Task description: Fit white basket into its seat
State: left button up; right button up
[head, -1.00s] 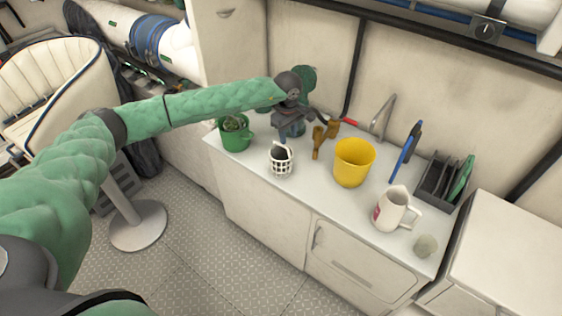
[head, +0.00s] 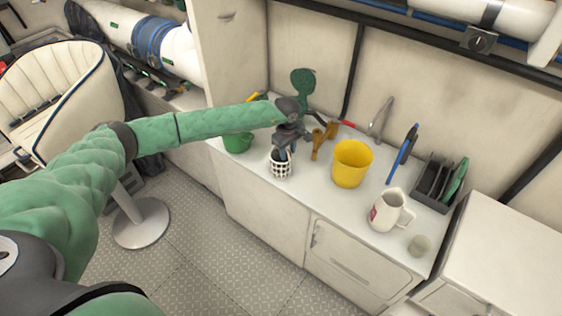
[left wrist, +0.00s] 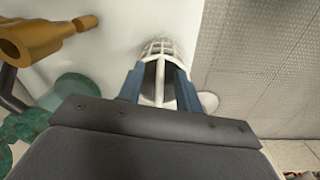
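The white basket (head: 280,171), a small lattice cup with a handle, stands on the white counter near its front edge. My left gripper (head: 283,153) is right above it, pointing down. In the left wrist view the basket (left wrist: 160,48) lies ahead of the two blue fingers (left wrist: 158,85). The fingers are apart, one on each side of the basket's white handle strip. I cannot tell whether they touch it. The basket's inside is dark and partly hidden by the gripper. I cannot make out its seat for certain. My right gripper is not in view.
Beside the basket are a green mug (head: 237,144), partly behind my arm, and a brown wooden object (head: 318,143). A yellow bucket (head: 351,164), a white pitcher (head: 389,211) and a dark rack (head: 436,185) stand to the right. Bare counter lies in front of the bucket.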

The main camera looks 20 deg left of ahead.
pick_arm(q)
jog(key=shift+f, duration=0.15)
grip_shut()
dwell(0.4)
